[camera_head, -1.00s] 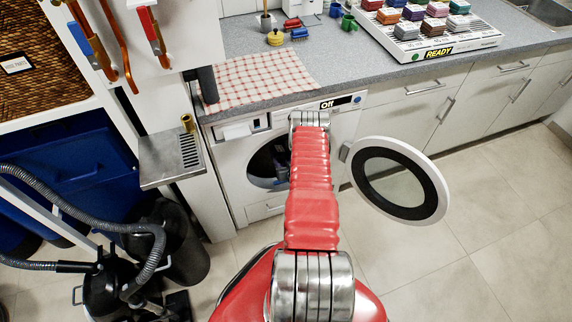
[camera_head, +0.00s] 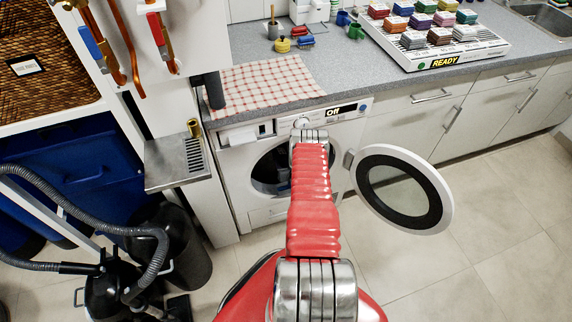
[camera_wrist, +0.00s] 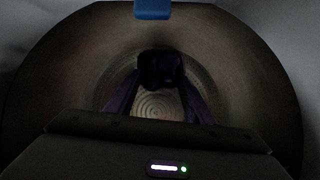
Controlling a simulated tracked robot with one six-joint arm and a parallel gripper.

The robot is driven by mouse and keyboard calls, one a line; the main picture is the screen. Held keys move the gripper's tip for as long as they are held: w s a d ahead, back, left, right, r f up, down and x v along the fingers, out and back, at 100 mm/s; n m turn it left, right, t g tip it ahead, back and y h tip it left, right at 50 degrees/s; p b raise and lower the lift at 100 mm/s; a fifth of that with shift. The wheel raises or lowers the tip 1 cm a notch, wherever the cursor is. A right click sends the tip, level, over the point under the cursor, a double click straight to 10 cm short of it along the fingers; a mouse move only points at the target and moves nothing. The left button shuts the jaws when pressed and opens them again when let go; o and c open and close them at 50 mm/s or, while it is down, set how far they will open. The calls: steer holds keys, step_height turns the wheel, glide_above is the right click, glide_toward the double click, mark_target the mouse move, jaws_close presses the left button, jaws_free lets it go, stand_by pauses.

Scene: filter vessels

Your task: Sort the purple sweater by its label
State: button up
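A dark purple bundle, which looks like the purple sweater (camera_wrist: 160,66), shows in the wrist view inside the dim drum (camera_wrist: 75,75). Its label cannot be made out. My gripper (camera_wrist: 160,92) is inside the drum in front of the bundle. Two dark purple strips run from the gripper body to the bundle; whether they are fingers or cloth is too dark to tell. In the head view, the white washing machine (camera_head: 236,160) has its round door (camera_head: 438,208) swung open to the right. My red arm reaches to its opening and hides the gripper. Its display reads "Off".
A white tray marked READY (camera_head: 480,55) holds several coloured bundles on the grey counter (camera_head: 345,78). A checked cloth (camera_head: 262,85) lies above the machine. A metal shelf (camera_head: 172,168) and black vacuum cleaners (camera_head: 110,285) stand left. Floor at lower right is clear.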

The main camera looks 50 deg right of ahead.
steer(key=o, duration=0.5)
steer(key=shift+s, duration=0.1)
steer(key=v, duration=1.3)
steer(key=shift+s+a, duration=0.15)
steer(key=shift+s, duration=0.1)
stand_by(0.5)
